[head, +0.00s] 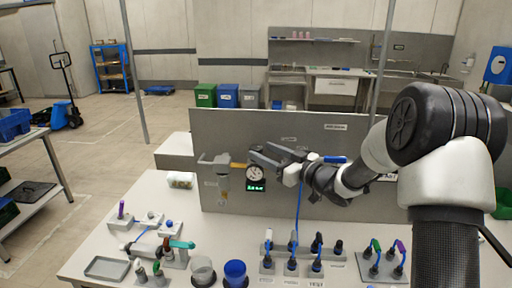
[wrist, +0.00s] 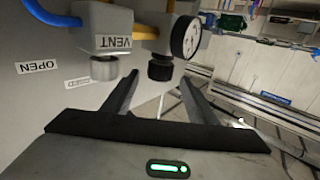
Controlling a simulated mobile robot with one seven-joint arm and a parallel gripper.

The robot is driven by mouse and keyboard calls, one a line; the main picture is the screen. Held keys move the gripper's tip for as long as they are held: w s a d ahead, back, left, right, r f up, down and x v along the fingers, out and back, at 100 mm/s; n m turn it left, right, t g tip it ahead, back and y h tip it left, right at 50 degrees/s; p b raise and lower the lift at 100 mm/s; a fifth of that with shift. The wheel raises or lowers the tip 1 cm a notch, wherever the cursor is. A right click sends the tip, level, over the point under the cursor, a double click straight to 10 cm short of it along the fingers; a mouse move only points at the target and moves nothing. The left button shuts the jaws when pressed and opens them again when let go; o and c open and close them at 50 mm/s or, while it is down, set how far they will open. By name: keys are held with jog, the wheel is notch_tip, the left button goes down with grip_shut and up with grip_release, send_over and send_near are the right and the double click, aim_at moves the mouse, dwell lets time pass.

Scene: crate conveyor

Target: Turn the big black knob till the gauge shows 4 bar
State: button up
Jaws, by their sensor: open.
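The black knob (wrist: 160,68) hangs below a fitting beside the gauge in the wrist view. My gripper (wrist: 160,80) is open, with its fingers on either side of the knob's line; I cannot tell whether they touch it. The round white gauge (head: 254,173) is on the grey panel, with a small green-lit display (head: 256,186) below it; both are too small to read surely. The gauge also shows side-on in the wrist view (wrist: 186,37).
A block marked VENT (wrist: 106,25) with a grey knob (wrist: 104,68) is left of the black knob. The upright panel (head: 375,150) stands behind my arm. Cups (head: 235,272), plug connectors (head: 291,262) and a tray (head: 107,267) are on the bench below.

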aim_at(261, 151)
jog(key=shift+x, duration=2.2)
jog(key=shift+c, duration=0.5)
jog(key=c, duration=1)
jog(key=shift+o, duration=0.2)
jog(key=shift+f+b, duration=0.1)
jog(key=shift+b, duration=0.25)
